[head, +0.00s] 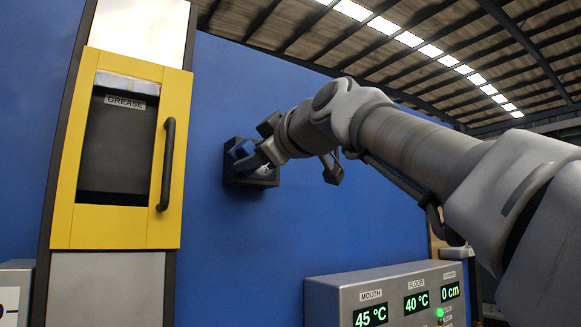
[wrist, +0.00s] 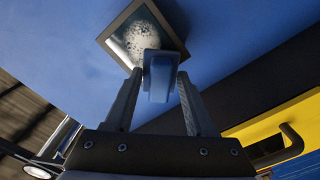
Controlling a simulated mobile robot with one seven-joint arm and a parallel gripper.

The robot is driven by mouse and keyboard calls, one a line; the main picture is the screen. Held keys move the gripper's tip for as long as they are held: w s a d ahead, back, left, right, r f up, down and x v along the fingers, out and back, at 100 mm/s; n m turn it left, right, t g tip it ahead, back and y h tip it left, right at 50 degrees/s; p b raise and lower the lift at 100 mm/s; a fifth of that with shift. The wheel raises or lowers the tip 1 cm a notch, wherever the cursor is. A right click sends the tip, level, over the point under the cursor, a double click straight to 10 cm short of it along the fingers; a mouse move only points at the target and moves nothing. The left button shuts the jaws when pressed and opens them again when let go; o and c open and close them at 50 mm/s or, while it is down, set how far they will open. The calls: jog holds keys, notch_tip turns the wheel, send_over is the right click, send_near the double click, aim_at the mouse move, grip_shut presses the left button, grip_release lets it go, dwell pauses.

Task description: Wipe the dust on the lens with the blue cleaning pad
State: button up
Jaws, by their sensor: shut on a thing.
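My gripper (wrist: 160,95) is shut on the blue cleaning pad (wrist: 159,76), which sits between its two fingers in the wrist view. The lens (wrist: 143,32) is a dark-framed square pane with pale dust specks, mounted on the blue wall. The pad overlaps the lower part of the lens in that view; I cannot tell if it touches. In the head view the lens housing (head: 231,177) is a dark box on the wall, and my gripper (head: 252,160) is right in front of it. The pad (head: 242,150) shows there as a small blue patch. The gripper hides much of the pane.
A yellow-framed cabinet door (head: 120,228) labelled GREASE, with a black handle (head: 167,165), stands left of the lens. A grey panel (head: 330,290) with green temperature readouts is below right. The blue wall (head: 240,265) beneath the lens is clear.

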jog(key=shift+w+a, duration=0.35)
jog(key=shift+w, duration=0.1)
jog(key=shift+d, duration=0.1)
jog(key=w+d, duration=0.4)
jog(key=d, duration=0.1)
jog(key=shift+d, duration=0.15)
dwell(0.6)
jog(key=shift+s+a+b, duration=0.1)
jog(key=shift+s+a, duration=0.55)
jog(key=shift+a, duration=0.3)
jog(key=shift+s+a+b, duration=0.15)
jog(key=shift+s+a, duration=0.5)
jog(key=shift+a, duration=0.25)
jog(key=shift+s+a+b, duration=0.1)
jog(key=shift+s+a, duration=0.55)
jog(key=shift+a, duration=0.3)
